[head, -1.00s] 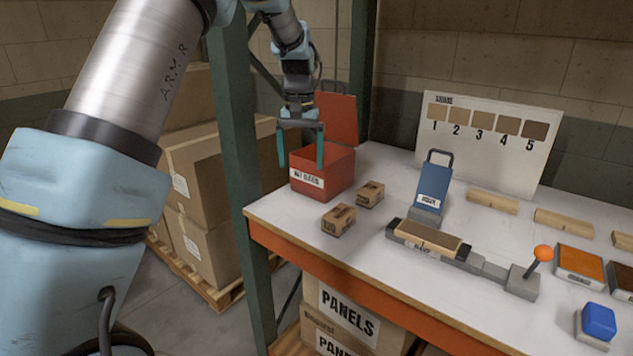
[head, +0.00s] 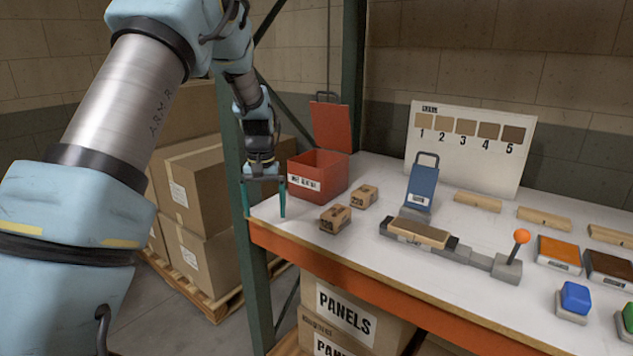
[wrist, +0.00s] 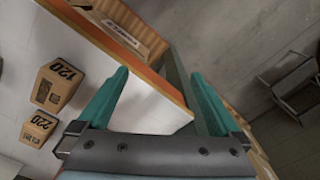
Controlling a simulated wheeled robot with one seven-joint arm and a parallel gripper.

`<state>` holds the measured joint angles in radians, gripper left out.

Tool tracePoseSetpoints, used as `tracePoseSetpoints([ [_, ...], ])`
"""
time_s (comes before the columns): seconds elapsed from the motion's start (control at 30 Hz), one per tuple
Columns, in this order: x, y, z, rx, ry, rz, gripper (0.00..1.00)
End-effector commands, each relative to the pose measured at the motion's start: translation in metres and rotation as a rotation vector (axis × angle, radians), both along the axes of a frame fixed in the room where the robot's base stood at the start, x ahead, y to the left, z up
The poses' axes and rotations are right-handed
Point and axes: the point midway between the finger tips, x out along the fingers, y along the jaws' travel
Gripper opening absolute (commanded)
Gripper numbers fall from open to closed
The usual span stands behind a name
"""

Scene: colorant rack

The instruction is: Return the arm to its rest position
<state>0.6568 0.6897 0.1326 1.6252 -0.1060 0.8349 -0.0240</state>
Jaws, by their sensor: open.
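My gripper (head: 264,195) has teal fingers spread apart with nothing between them. In the head view it hangs at the left end of the white bench (head: 290,222), just left of the red box (head: 318,180). In the wrist view my gripper (wrist: 160,100) is over the bench's corner and orange edge, with floor beyond. My arm comes in from the left and reaches over to the bench.
Two small cardboard blocks (head: 335,218) (head: 364,196) sit right of my gripper. The red box's lid stands open. A green rack post (head: 250,240) is close by on the left. Stacked cartons (head: 195,200) stand behind it. A clamp-like fixture (head: 420,233) holds a wooden block.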

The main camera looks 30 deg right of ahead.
Motion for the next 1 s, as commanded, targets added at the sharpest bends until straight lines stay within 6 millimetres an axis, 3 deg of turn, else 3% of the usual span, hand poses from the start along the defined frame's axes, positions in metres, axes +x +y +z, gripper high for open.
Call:
tracePoseSetpoints([
  [0.43, 0.001, 0.001, -0.001, 0.000, 0.000, 0.002, 1.00],
  [0.57, -0.001, 0.017, 0.005, -0.006, -0.005, 0.023, 1.00],
  [0.67, -0.008, 0.055, 0.017, -0.018, -0.015, 0.071, 1.00],
  [0.77, -0.029, 0.110, 0.031, -0.032, -0.033, 0.138, 1.00],
  [0.9, -0.077, 0.185, 0.046, -0.048, -0.068, 0.231, 1.00],
  [1.0, -0.116, 0.224, 0.050, -0.052, -0.092, 0.284, 1.00],
])
